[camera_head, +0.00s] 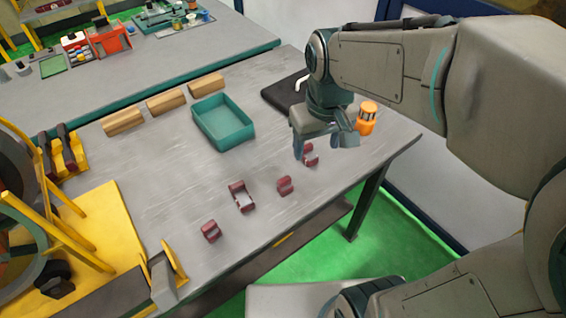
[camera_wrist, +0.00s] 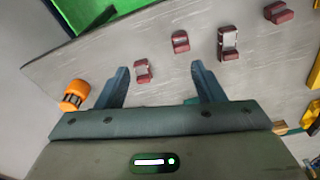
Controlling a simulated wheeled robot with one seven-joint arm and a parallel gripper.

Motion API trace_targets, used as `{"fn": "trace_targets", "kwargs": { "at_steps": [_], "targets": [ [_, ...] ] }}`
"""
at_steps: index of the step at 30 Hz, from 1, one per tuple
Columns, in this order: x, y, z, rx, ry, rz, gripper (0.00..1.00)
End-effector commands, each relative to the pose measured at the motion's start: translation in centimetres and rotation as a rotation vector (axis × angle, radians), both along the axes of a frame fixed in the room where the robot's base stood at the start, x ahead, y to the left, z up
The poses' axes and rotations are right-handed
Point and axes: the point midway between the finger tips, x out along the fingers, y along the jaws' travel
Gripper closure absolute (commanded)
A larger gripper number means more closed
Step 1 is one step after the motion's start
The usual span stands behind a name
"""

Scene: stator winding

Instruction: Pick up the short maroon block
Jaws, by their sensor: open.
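Several maroon blocks lie in a loose row on the grey table. Two are small and plain: one in the middle right (camera_head: 285,186), also in the wrist view (camera_wrist: 180,42), and one at the front left (camera_head: 211,231), also in the wrist view (camera_wrist: 278,13). A longer maroon piece with a pale middle (camera_head: 237,190) lies between them. Another maroon piece with a pale middle (camera_head: 311,158) is partly hidden by my gripper (camera_head: 325,148). My gripper is open and empty above the table. In the wrist view that piece (camera_wrist: 142,76) appears between the fingers (camera_wrist: 160,69).
A teal tray (camera_head: 222,135) stands behind the blocks, with several tan wooden blocks (camera_head: 166,102) behind it. An orange-capped cylinder (camera_head: 367,118) stands right of my gripper. A yellow fixture (camera_head: 95,225) is at the left. The table's front edge is close to the blocks.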

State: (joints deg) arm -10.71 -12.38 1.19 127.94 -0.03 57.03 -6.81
Motion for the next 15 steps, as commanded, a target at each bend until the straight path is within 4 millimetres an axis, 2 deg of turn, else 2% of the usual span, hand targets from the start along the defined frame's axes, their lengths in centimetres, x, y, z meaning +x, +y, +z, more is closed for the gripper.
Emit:
{"fn": "trace_targets", "kwargs": {
  "at_steps": [1,6,10,15],
  "targets": [
    [1.1,1.3,-1.8,-0.008,0.028,0.048,0.38],
    [3.4,4.4,-4.2,-0.025,0.092,0.161,0.38],
    [4.3,5.7,-5.2,-0.034,0.117,0.206,0.38],
    [4.6,6.0,-6.9,-0.036,0.13,0.219,0.38]
  ]
}}
